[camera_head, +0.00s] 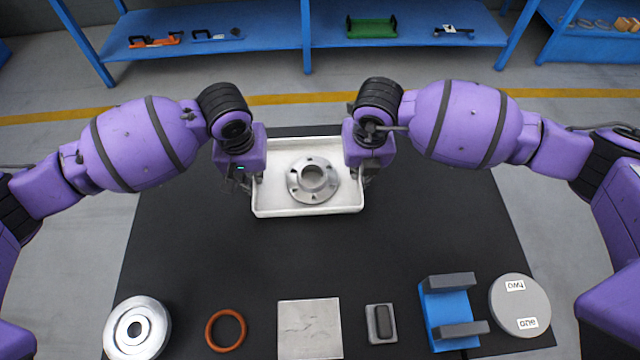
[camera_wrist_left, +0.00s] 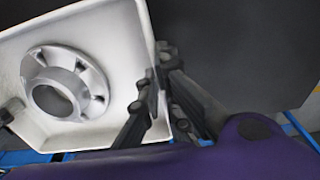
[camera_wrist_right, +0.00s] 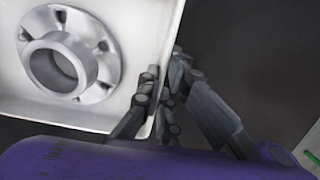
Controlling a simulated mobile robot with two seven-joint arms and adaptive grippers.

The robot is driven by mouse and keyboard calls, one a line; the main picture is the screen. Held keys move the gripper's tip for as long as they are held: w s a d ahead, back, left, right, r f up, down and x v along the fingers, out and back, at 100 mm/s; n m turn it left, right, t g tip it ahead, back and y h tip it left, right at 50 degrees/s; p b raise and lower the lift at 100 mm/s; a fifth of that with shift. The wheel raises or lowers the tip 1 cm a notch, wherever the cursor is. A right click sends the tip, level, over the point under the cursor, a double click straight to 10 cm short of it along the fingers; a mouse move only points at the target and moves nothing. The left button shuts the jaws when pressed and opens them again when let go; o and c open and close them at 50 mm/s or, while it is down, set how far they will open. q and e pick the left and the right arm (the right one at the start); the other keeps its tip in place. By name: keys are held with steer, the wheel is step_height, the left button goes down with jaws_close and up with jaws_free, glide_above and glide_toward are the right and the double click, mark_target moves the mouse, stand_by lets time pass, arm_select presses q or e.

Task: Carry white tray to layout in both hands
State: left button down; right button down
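The white tray (camera_head: 262,207) is at the far middle of the black table, with a grey metal flange (camera_head: 299,187) with a raised hub and bolt holes inside it. My left gripper (camera_head: 252,180) is at the tray's left side, and my right gripper (camera_head: 364,178) is at its right side. In the left wrist view, the left fingers (camera_wrist_left: 154,85) pinch the tray wall, one inside and one outside. In the right wrist view, the right fingers (camera_wrist_right: 160,90) pinch the opposite wall likewise. I cannot tell whether the tray touches the table.
Along the near table edge are a silver disc (camera_head: 137,328), an orange ring (camera_head: 225,329), a metal plate (camera_head: 309,328), a small grey block (camera_head: 381,323), a blue fixture (camera_head: 447,310) and a labelled grey disc (camera_head: 520,303). The middle of the black table (camera_head: 310,255) is clear. A blue shelf (camera_head: 270,40) stands behind.

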arm_select(q)
steer(key=shift+d+f, duration=0.2)
steer(key=shift+f, duration=0.5)
arm_select(e)
steer(key=shift+a+f, duration=0.15)
steer(key=shift+f, duration=0.55)
arm_select(q)
steer(key=c, duration=2)
jaws_free()
steer(key=shift+a, duration=0.1)
arm_select(e)
steer(key=c, duration=2)
jaws_free()
arm_select(q)
steer(key=shift+f, duration=0.1)
steer(key=r, duration=0.4)
steer(key=s+r, duration=0.1)
steer(key=r, duration=0.3)
steer(key=s+r, duration=0.1)
steer(key=r, duration=0.3)
arm_select(e)
steer(key=r, duration=0.4)
steer(key=s+r, duration=0.1)
steer(key=r, duration=0.3)
steer(key=s+r, duration=0.1)
steer(key=r, duration=0.2)
steer(key=shift+r, duration=0.4)
